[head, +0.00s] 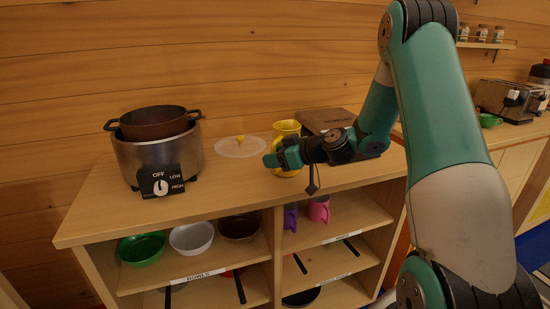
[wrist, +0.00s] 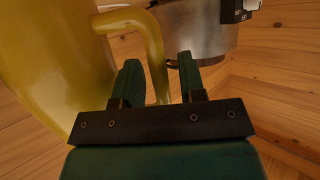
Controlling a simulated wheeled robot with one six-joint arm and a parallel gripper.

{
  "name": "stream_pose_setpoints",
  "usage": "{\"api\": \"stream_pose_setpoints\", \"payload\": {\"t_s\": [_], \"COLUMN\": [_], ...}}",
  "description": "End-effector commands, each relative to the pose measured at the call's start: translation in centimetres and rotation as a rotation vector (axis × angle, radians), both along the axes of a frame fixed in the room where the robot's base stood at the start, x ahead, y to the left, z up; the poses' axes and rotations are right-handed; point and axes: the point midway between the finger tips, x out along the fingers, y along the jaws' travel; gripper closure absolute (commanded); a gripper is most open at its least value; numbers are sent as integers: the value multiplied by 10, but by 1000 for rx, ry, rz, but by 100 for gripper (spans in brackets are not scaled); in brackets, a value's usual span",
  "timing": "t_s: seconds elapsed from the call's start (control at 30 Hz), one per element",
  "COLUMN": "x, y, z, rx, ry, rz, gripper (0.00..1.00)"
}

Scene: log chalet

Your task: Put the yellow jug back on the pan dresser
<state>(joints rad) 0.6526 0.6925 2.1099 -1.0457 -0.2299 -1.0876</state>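The yellow jug (head: 286,128) is at the top of the wooden dresser (head: 225,195), near its middle. I cannot tell for sure whether its base rests on the top, as my gripper partly hides it. My gripper (head: 272,160) is in front of the jug's body in the head view. In the wrist view the jug (wrist: 45,60) fills the left side. Its handle (wrist: 155,55) runs down between the two fingers of my gripper (wrist: 160,80). The fingers are apart, with a gap showing on both sides of the handle.
A steel cooker (head: 160,157) with a dark pot (head: 154,122) stands left on the top. Bowls (head: 191,236) and mugs (head: 318,209) fill shelves below. A toaster (head: 505,100) is far right.

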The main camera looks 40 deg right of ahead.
Motion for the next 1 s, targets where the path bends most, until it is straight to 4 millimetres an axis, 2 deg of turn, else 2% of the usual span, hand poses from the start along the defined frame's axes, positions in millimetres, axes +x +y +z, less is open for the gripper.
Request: {"api": "stream_pose_setpoints", "payload": {"t_s": [0.37, 0.47, 0.8, 1.0], "x": [0, -11, -71, -93], "y": [0, -8, -40, -51], "z": [5, 7, 35, 46], "rx": [0, -1, -1, -1], "ry": [0, 0, -2, -1], "rz": [0, -4, -6, -3], "gripper": [58, 58, 58, 58]}}
